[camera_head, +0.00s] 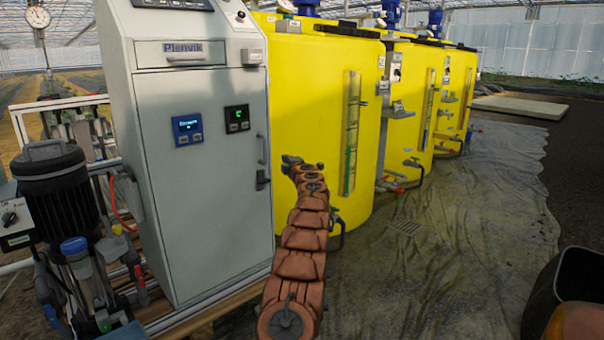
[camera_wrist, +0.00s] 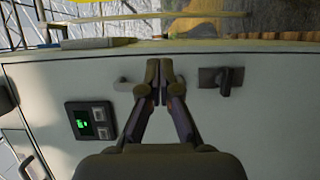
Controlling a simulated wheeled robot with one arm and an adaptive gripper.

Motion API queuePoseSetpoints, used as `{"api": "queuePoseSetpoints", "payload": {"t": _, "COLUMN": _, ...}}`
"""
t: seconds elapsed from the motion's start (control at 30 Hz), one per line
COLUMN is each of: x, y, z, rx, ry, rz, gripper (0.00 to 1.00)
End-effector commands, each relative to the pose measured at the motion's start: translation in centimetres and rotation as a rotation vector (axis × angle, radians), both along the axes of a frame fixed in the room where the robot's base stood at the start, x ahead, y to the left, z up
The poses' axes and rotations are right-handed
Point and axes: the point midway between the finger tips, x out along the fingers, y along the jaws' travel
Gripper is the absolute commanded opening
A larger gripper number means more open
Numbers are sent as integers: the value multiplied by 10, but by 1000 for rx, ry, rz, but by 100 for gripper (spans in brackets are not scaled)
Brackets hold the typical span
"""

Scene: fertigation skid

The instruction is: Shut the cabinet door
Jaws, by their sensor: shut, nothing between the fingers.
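The grey cabinet (camera_head: 150,90) stands at left of centre in the head view, and its front door (camera_head: 205,185) looks flush or nearly flush with the frame. I cannot tell whether a small gap is left. The door has a vertical pull handle (camera_head: 261,150) and a dark latch (camera_head: 262,180) near its right edge. My gripper (camera_head: 291,161) is at the door's right edge, near them. In the wrist view my gripper (camera_wrist: 164,80) is shut and empty in front of the door face (camera_wrist: 50,85), partly hiding the handle (camera_wrist: 124,86). The latch (camera_wrist: 226,79) is beside it. Contact is unclear.
Yellow tanks (camera_head: 315,75) stand in a row right of the cabinet. A pump (camera_head: 62,190) and pipework are at left. Two displays (camera_head: 187,128) are on the door. A dark bin (camera_head: 565,290) is at lower right. The sheeted floor (camera_head: 450,240) right of my arm is mostly clear.

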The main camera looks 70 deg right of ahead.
Motion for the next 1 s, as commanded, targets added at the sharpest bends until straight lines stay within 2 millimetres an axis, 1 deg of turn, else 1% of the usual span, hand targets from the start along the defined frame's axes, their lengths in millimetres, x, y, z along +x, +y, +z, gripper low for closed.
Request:
{"api": "queuePoseSetpoints", "payload": {"t": 0.1, "x": -6, "y": 5, "z": 3, "rx": -4, "ry": -4, "rz": 1, "gripper": 0}}
{"api": "queuePoseSetpoints", "payload": {"t": 0.27, "x": -14, "y": 11, "z": 1, "rx": 1, "ry": -8, "rz": 4, "gripper": 0}}
{"api": "queuePoseSetpoints", "payload": {"t": 0.33, "x": -22, "y": 13, "z": 5, "rx": -2, "ry": -8, "rz": 2, "gripper": 0}}
{"api": "queuePoseSetpoints", "payload": {"t": 0.53, "x": -38, "y": 21, "z": 3, "rx": 1, "ry": -9, "rz": 5, "gripper": 0}}
{"api": "queuePoseSetpoints", "payload": {"t": 0.6, "x": -47, "y": 24, "z": 5, "rx": -1, "ry": -8, "rz": 1, "gripper": 0}}
{"api": "queuePoseSetpoints", "payload": {"t": 0.8, "x": -65, "y": 32, "z": 4, "rx": -1, "ry": -8, "rz": 0, "gripper": 0}}
{"api": "queuePoseSetpoints", "payload": {"t": 1.0, "x": -78, "y": 39, "z": 4, "rx": -1, "ry": -6, "rz": 1, "gripper": 0}}
